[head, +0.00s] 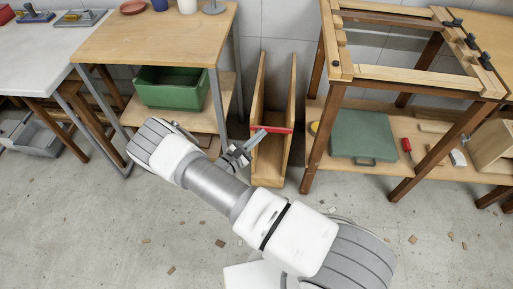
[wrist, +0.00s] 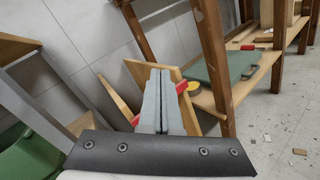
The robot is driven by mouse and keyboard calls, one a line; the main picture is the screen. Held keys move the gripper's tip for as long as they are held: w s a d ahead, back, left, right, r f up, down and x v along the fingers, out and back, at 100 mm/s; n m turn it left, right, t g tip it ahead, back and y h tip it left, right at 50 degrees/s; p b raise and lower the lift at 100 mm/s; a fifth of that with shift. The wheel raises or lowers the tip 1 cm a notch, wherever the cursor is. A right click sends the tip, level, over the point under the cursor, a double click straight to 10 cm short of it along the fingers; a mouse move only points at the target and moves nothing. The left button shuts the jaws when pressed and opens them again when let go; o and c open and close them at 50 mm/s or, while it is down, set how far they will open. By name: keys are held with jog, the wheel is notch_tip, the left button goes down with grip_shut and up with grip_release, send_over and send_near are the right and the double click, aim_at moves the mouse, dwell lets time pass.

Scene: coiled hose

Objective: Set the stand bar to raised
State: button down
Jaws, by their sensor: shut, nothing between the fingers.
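The stand (head: 268,172) is a narrow wooden frame with two tall side boards, standing on the floor between two tables. The stand bar (head: 276,129) is red and lies across the stand between the boards. It also shows in the wrist view on both sides of my fingers (wrist: 182,88), which hide its middle. My gripper (head: 261,135) is shut and empty, its fingertips close to the bar at its left part. I cannot tell whether they touch it. In the wrist view the shut fingers (wrist: 161,78) point up in front of the bar and the stand's wooden boards.
A wooden table (head: 150,38) with a green crate (head: 172,88) on its shelf stands left of the stand. A workbench frame (head: 410,78) stands close on the right, with a green case (head: 362,135) on its lower shelf. Small scraps litter the open floor in front.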

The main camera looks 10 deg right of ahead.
jog(key=s+a+f+n+t+y+b, duration=0.1)
jog(key=f+n+t+y, duration=0.2)
jog(key=f, duration=0.6)
jog(key=s+a+f+n+t+y+b, duration=0.1)
jog(key=a+f+n+t+y+b, duration=0.1)
jog(key=f+n+y, duration=0.3)
notch_tip(320, 180, down, 5)
jog(key=n+t, duration=0.1)
jog(key=n, duration=0.1)
jog(key=shift+s+a+n+t+y, duration=0.25)
jog(key=shift+s+n+t+y, duration=0.05)
jog(key=shift+s+n+t, duration=0.1)
jog(key=shift+w+r, duration=0.1)
jog(key=w+d+r+b, duration=0.1)
jog(key=w+d+r, duration=0.1)
jog(key=w, duration=0.3)
jog(key=w+d+r+b, duration=0.2)
jog(key=w, duration=0.3)
jog(key=shift+r, duration=0.25)
